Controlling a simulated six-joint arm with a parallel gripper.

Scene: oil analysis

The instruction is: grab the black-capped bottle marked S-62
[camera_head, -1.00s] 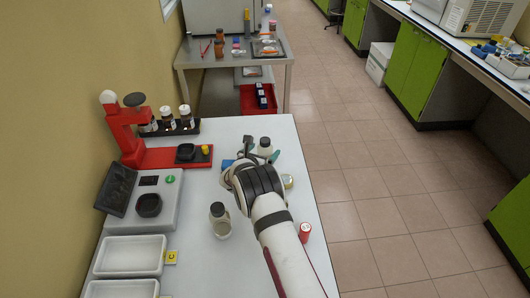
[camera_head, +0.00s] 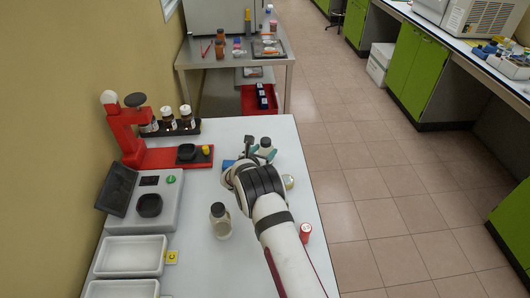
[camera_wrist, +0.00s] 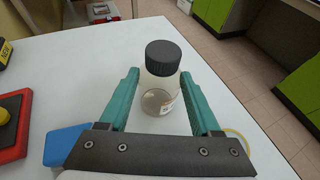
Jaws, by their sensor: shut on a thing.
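A clear bottle with a black ribbed cap (camera_wrist: 160,88) stands upright on the white table between the teal fingers of my gripper (camera_wrist: 158,78). My gripper is shut on it. Part of a white label with orange shows on its right side, but the marking cannot be read. In the head view the same bottle (camera_head: 265,144) shows just beyond my gripper (camera_head: 262,155), which is partly hidden by my wrist. A second black-capped bottle (camera_head: 220,222) with pale contents stands apart, to the left of my arm.
Several dark-capped bottles (camera_head: 168,119) stand in a rack at the back left, near a red stand (camera_head: 130,140). A scale (camera_head: 155,204) and white trays (camera_head: 134,257) are at left. A blue item (camera_wrist: 65,146) and a red can (camera_head: 305,231) are near my arm.

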